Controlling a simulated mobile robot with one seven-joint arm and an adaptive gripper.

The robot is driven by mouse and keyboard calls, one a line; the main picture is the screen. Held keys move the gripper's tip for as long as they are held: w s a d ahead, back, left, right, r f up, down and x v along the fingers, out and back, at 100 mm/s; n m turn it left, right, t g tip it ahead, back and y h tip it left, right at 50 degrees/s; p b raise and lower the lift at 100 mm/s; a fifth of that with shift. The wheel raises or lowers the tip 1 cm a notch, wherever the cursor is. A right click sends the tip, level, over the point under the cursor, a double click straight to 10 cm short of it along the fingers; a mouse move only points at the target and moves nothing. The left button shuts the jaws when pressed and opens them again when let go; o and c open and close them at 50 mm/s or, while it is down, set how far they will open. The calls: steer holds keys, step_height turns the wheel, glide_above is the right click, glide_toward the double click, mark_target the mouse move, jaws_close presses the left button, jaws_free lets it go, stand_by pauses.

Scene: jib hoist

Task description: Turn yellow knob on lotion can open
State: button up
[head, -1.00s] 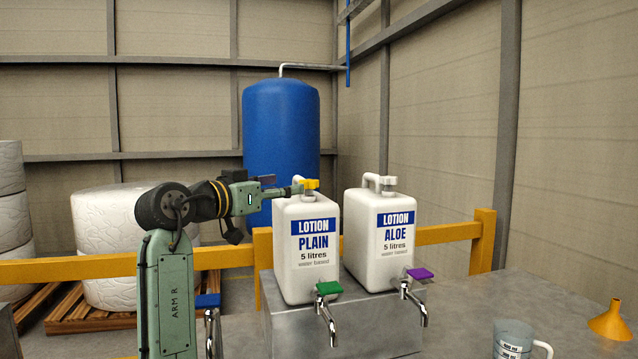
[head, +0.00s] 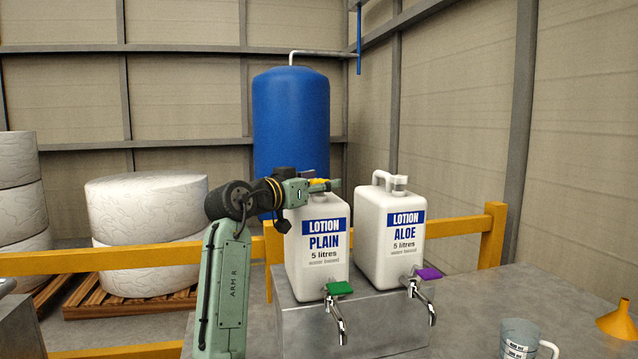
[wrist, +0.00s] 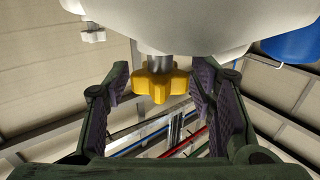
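The white plain lotion can (head: 318,265) stands upright with a blue label and a green-handled tap (head: 339,288). Its yellow knob (head: 318,182) is at the top, partly hidden by my gripper (head: 322,187) in the head view. In the wrist view the yellow knob (wrist: 160,80) sits on a grey stem under the white can body. My gripper (wrist: 161,86) is open there, one dark finger pad on each side of the knob, with a visible gap on both sides.
The aloe lotion can (head: 388,250) with a purple tap handle (head: 429,273) stands close on the right. Both cans rest on a grey metal block (head: 375,315). A clear measuring jug (head: 520,340) and an orange funnel (head: 617,318) are at the right. A yellow rail (head: 130,257) runs behind.

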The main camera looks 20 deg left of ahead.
steer(key=c, duration=1)
steer(key=shift+y, duration=0.3)
steer(key=n+y+b, duration=0.1)
steer(key=y, duration=0.1)
steer(key=n+t+y+b, duration=0.1)
steer(key=shift+d+f+n+y, duration=0.15)
steer(key=shift+n+y, duration=0.25)
steer(key=n+y+b, duration=0.2)
steer(key=n+y, duration=0.1)
steer(key=y, duration=0.2)
steer(key=shift+d, duration=0.1)
steer(key=n+g+y, duration=0.1)
steer(key=n+y, duration=0.1)
steer(key=n+g+y, duration=0.1)
steer(key=n+y, duration=0.1)
steer(key=y, duration=0.1)
steer(key=n+g+y, duration=0.2)
steer(key=y, duration=0.1)
steer(key=shift+w+r+p, duration=0.1)
steer(key=shift+r+p, duration=0.15)
steer(key=shift+p, duration=0.05)
steer(key=n+g+y+p, duration=0.2)
steer(key=n+g+y, duration=0.2)
steer(key=g, duration=0.1)
steer(key=shift+n+g+y+p, duration=0.65)
steer(key=shift+n+g+y, duration=0.25)
steer(key=shift+g, duration=0.4)
steer(key=shift+n+g, duration=0.3)
